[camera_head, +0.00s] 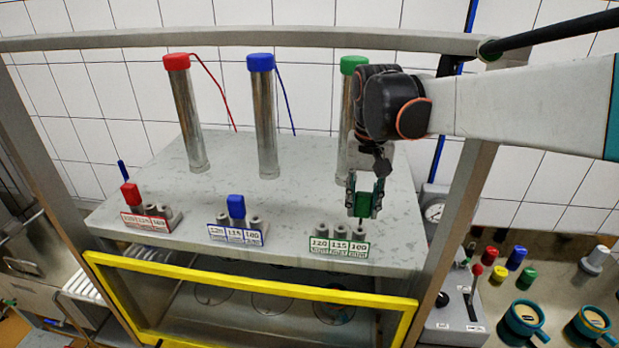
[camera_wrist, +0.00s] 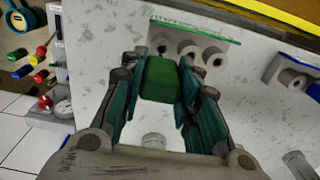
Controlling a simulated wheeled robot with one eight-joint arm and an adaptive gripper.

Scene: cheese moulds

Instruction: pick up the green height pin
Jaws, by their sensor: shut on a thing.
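In the wrist view the green block of the pin (camera_wrist: 161,78) sits between the two fingers of my gripper (camera_wrist: 160,90). The finger pads press on its sides. The holder's grey sockets show beyond it in the wrist view (camera_wrist: 187,50). The lower part of the pin is hidden, so I cannot tell if it is clear of the holder.
A red pin (camera_head: 130,194) and a blue pin (camera_head: 236,206) stand in their holders to the left. Tall cylinders with red (camera_head: 176,62), blue (camera_head: 260,62) and green (camera_head: 353,64) caps stand behind. A yellow frame (camera_head: 250,289) runs along the front below the grey top.

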